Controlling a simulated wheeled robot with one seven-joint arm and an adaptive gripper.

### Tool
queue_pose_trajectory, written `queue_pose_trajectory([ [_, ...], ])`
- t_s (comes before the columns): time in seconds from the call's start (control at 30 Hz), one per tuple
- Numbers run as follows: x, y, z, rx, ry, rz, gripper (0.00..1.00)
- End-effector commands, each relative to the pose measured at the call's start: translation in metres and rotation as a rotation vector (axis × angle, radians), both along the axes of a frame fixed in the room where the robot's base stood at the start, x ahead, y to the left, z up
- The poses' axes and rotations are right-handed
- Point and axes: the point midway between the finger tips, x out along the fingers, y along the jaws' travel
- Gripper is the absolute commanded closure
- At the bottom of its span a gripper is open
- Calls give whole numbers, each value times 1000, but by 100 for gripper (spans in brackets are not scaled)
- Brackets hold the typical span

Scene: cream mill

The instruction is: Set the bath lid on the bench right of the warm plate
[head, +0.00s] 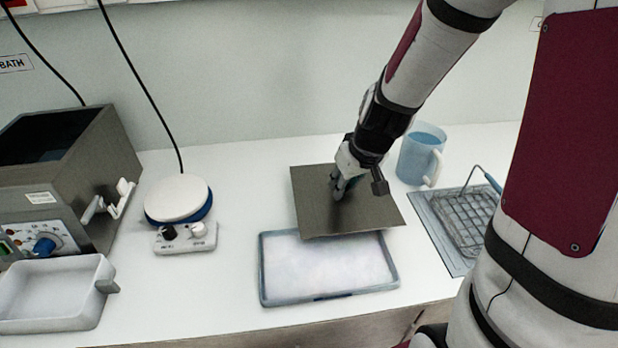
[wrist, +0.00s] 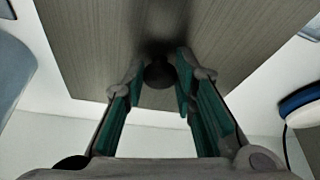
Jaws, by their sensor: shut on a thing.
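The bath lid (head: 360,212) is a flat grey-brown metal plate right of the warm plate (head: 177,199). My gripper (head: 338,190) is above the lid's middle, shut on its dark knob. In the wrist view the lid (wrist: 100,45) fills the top, and my gripper's green-padded fingers (wrist: 160,85) close on the round knob (wrist: 160,73). The lid's front edge overlaps the back of a shallow tray (head: 325,268). I cannot tell whether the lid touches the bench or tray. The warm plate has a white round top, a blue rim and a small control box.
The open bath (head: 125,165) stands at the far left with a white bin (head: 50,290) in front. A blue jug (head: 418,155) and a wire rack on a mat (head: 440,230) stand right of the lid. Bare bench (head: 245,200) lies between the warm plate and lid.

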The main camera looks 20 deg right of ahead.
Motion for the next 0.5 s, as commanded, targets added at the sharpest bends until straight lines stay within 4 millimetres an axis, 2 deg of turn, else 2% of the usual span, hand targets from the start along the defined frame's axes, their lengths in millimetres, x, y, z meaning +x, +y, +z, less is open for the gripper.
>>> queue_pose_trajectory([
  [0.5,82,44,-8,-1,-2,3,99],
])
